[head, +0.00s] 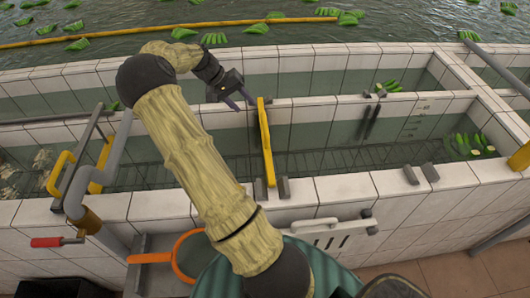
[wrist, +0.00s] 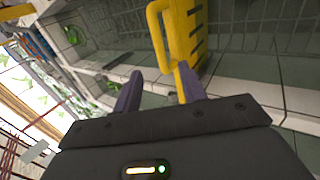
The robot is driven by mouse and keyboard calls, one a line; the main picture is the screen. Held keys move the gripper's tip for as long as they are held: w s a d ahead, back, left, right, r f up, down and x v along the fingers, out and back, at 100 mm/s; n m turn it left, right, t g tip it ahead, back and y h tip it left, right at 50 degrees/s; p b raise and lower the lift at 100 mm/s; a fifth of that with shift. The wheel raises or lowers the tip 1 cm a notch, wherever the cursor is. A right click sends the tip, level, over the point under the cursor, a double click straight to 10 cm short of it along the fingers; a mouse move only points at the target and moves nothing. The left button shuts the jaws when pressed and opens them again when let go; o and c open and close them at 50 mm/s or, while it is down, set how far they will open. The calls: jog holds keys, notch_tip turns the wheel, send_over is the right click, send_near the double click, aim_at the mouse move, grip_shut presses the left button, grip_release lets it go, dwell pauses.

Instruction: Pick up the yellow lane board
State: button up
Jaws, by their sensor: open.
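The yellow lane board (head: 266,145) stands as a narrow upright strip across the water channel, between the near and far tiled walls. In the wrist view the yellow lane board (wrist: 190,35) shows a loop handle on its left and dark slots along its right side. My gripper (head: 241,101) is open, with purple fingers, just left of the board's far end in the head view. In the wrist view my gripper (wrist: 158,72) has the handle's end just beyond its fingertips, and the right finger overlaps the board. Nothing is held; contact cannot be told.
Tiled walls (head: 360,188) border the channel. Grey brackets (head: 420,174) sit on the near wall. A white slotted plate (head: 335,232) and an orange-rimmed net (head: 188,258) are at the front. Grey pipes and yellow handles crowd the left. Green stems (head: 468,144) lie at the right.

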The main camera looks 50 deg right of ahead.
aim_at(264, 123)
jog(key=p+x, duration=0.2)
jog(key=x, duration=0.6)
jog(key=shift+d+f, duration=0.2)
jog(key=shift+f, duration=0.1)
jog(key=shift+s, duration=0.15)
jog(key=shift+s+d+f+p, duration=0.15)
jog(key=shift+d+f+p, duration=0.1)
jog(key=shift+p, duration=0.3)
jog(key=p+x, duration=0.2)
jog(key=x, duration=0.1)
jog(key=shift+d+f, duration=0.1)
jog(key=shift+d, duration=0.05)
jog(key=shift+s+d+f, duration=0.2)
jog(key=shift+f, duration=0.35)
jog(key=shift+c, duration=0.2)
jog(key=shift+r, duration=0.1)
grip_shut()
